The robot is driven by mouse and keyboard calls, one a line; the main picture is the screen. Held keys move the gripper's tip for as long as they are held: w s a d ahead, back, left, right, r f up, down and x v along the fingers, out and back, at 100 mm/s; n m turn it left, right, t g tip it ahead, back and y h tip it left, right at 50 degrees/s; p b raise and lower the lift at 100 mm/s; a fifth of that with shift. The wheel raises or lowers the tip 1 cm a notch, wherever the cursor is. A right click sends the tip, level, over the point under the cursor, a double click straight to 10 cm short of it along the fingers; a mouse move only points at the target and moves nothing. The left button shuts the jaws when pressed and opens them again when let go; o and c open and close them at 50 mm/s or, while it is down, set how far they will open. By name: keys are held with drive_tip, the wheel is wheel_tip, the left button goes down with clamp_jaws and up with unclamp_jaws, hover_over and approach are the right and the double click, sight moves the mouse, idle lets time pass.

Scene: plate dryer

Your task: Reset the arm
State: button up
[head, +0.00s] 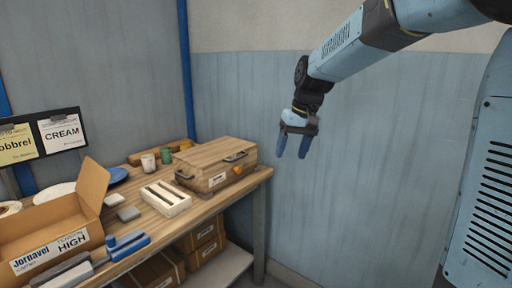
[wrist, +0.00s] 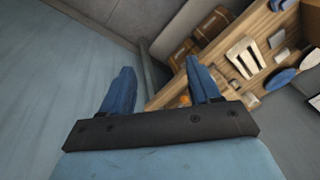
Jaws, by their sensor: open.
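My gripper (head: 293,143) hangs from my raised arm in the head view, with its blue fingers pointing down. It is in the air to the right of the wooden workbench (head: 262,176), in front of the blue wall. The fingers are apart and nothing is between them. In the wrist view my gripper (wrist: 160,88) also shows two spread blue fingers. The floor and the bench (wrist: 252,42) lie beyond them.
The bench holds a wooden case (head: 216,163), a cream slotted block (head: 165,198), cups (head: 149,163), an open cardboard box (head: 50,225) and a blue tool (head: 128,245). Boxes (head: 201,245) sit on the lower shelf. The space around my gripper is clear.

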drive_tip(key=s+d+m+t+h, duration=0.1)
drive_tip(key=s+d, duration=0.5)
drive_tip(key=s, duration=0.6)
drive_tip(key=s+d+m+t+h, duration=0.1)
drive_tip(key=s+d+t, duration=0.2)
drive_tip(key=s+d, duration=0.4)
drive_tip(key=s, duration=0.5)
drive_tip(key=shift+s+d+f+m, duration=0.15)
drive_tip(key=shift+s+d+m, duration=0.15)
